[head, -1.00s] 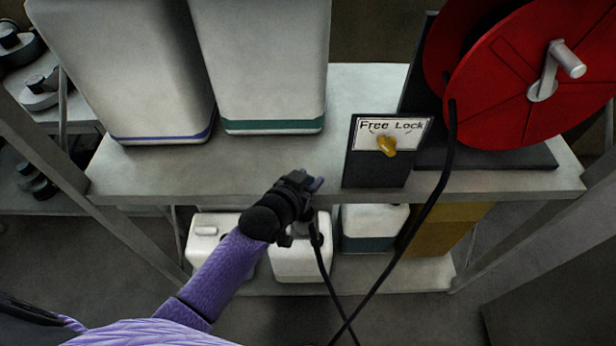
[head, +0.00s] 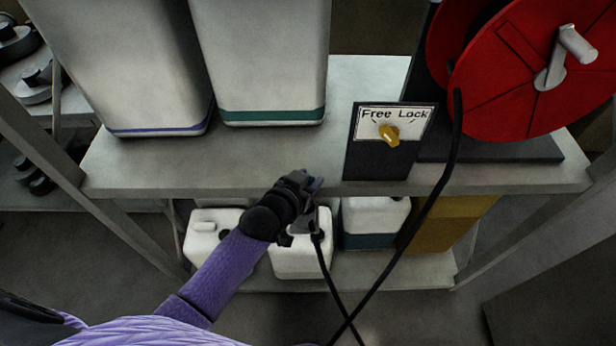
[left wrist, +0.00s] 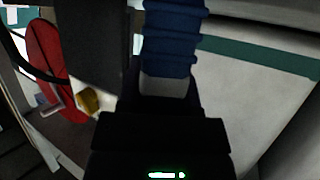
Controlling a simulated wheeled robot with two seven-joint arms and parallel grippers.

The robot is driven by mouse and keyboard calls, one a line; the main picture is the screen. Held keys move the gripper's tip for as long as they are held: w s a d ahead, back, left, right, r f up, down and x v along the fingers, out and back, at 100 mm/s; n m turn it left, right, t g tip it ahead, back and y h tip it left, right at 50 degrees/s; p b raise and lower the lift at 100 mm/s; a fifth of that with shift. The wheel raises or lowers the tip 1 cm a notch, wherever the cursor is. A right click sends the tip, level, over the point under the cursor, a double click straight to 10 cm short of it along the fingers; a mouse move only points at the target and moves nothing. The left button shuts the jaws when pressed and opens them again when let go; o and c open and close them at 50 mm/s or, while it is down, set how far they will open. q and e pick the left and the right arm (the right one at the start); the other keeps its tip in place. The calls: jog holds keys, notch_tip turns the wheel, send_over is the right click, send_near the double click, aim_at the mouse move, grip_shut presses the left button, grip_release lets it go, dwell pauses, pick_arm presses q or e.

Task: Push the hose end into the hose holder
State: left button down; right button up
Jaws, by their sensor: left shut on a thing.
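My left gripper (head: 308,187) is in front of the upper shelf's front edge, left of the Free/Lock panel. It is shut on the hose end, mostly hidden by the gripper. A grey piece with a dark fitting (head: 316,237) shows just below the gripper. The black hose (head: 428,210) runs from the red reel down past the shelf, and a thinner-looking length hangs from the fitting. In the left wrist view, blue ribbed fingers (left wrist: 172,40) hide what is between them. I cannot make out the hose holder. My right gripper is not in view.
The Free/Lock panel (head: 377,160) with its yellow knob (head: 389,134) stands close right of the gripper. The red reel (head: 530,70) is farther right. Two large white containers (head: 265,60) stand on the shelf (head: 240,173). Smaller white cans (head: 300,262) are below.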

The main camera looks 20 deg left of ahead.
pick_arm(q)
jog(key=shift+f+b, duration=0.45)
jog(key=shift+f, duration=0.2)
jog(key=shift+c, duration=1)
grip_release()
